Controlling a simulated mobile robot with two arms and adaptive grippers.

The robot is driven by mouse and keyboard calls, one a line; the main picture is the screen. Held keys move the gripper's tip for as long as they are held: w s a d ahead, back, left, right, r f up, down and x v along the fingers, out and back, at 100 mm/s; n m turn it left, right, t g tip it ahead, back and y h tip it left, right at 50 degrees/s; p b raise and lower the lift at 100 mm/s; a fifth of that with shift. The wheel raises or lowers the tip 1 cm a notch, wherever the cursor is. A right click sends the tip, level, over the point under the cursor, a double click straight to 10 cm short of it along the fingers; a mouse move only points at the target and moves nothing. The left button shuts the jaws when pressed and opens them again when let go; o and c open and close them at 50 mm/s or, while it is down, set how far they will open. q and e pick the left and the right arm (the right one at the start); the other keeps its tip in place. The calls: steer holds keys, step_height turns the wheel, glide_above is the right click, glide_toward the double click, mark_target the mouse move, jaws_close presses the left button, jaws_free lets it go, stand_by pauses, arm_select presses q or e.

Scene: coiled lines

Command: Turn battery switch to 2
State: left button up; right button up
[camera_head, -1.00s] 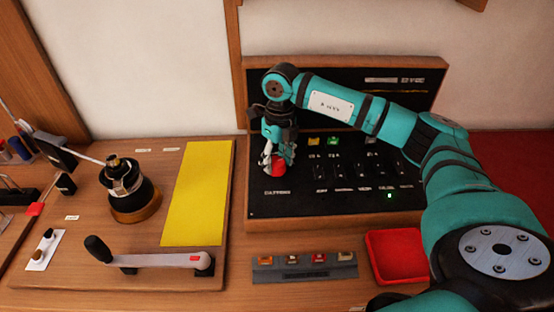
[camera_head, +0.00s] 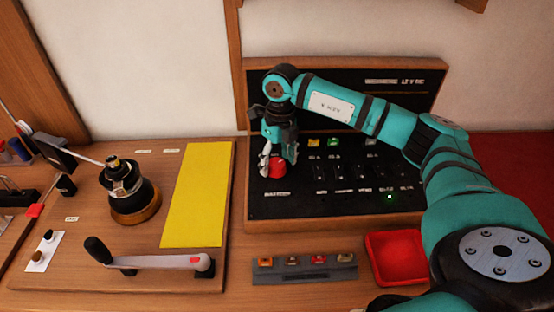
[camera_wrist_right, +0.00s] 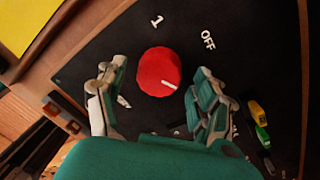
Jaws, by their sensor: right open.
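The battery switch is a red round knob (camera_head: 278,169) at the left of the black panel. In the right wrist view the knob (camera_wrist_right: 157,70) carries a short white mark at its lower-right edge. Labels "1" and "OFF" are printed above it; other white print below is partly hidden by my fingers. My right gripper (camera_head: 278,158) is open at the knob. In the wrist view its fingers (camera_wrist_right: 155,88) stand apart, left and lower right of the knob, with visible gaps. My left gripper is out of view.
Several small switches and a lit green lamp (camera_head: 389,197) are to the right on the panel. In front are a red tray (camera_head: 396,258) and a grey strip of coloured buttons (camera_head: 304,270). A winch (camera_head: 129,192), yellow mat (camera_head: 199,195) and crank handle (camera_head: 150,262) are left.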

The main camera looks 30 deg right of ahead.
mark_target(279, 161)
step_height(279, 161, up, 12)
steer(key=shift+d, duration=0.3)
steer(key=shift+w, duration=0.1)
stand_by(0.4)
